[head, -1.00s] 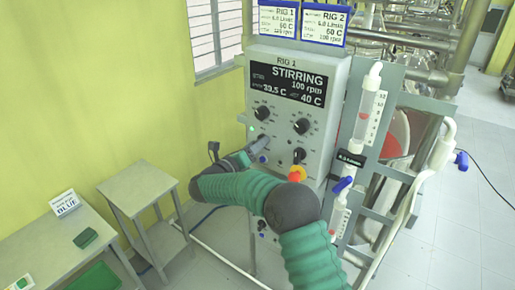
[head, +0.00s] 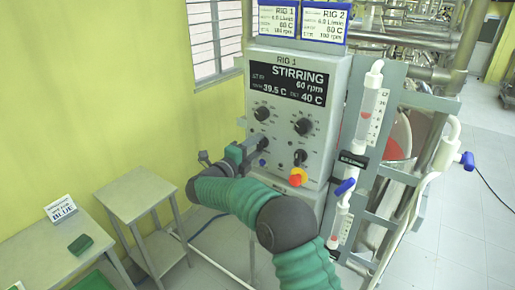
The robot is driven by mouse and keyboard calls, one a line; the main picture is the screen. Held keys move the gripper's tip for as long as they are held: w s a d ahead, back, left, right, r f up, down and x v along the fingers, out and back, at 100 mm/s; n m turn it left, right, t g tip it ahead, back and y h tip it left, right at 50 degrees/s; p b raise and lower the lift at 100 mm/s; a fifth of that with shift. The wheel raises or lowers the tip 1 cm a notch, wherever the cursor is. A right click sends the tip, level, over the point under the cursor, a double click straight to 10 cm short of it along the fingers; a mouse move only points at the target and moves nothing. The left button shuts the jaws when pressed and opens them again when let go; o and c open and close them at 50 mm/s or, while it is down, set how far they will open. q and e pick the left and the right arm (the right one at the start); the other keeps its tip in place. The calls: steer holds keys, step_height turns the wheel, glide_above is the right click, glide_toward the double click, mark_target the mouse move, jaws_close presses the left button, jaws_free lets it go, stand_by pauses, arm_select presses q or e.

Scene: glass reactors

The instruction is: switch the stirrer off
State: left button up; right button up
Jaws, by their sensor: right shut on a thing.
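The rig 1 control panel (head: 285,185) is a light grey box. Its dark display (head: 289,82) reads STIRRING, 60 rpm, 39.5 C and 40 C. Black knobs show at upper left (head: 262,113), upper right (head: 303,126) and lower right (head: 300,156). My right gripper (head: 256,143) is at the panel's lower left, shut on the lower left knob, which it mostly hides. My right arm crosses in front of the panel's lower part. My left gripper is not in view.
A red and yellow button (head: 297,177) sits close above my right arm. A glass tube with a blue valve (head: 345,187) stands right of the panel. A small side table (head: 140,196) and a bench with a green block (head: 80,243) are at left.

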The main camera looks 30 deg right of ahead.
steer(key=shift+w+a+f+n, duration=0.1)
steer(key=shift+a+f+n, duration=0.2)
steer(key=shift+f+n, duration=0.3)
steer(key=o, duration=1.1)
steer(key=shift+r, duration=0.15)
steer(key=shift+o, duration=1.2)
steer(key=shift+w+a+r, duration=0.1)
steer(key=shift+a+r, duration=0.15)
arm_select(q)
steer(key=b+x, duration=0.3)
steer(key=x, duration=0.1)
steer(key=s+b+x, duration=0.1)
steer(key=b, duration=0.1)
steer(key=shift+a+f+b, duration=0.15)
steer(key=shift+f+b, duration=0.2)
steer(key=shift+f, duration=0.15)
arm_select(e)
steer(key=v, duration=1.6)
steer(key=shift+a+f, duration=0.15)
steer(key=shift+a, duration=0.1)
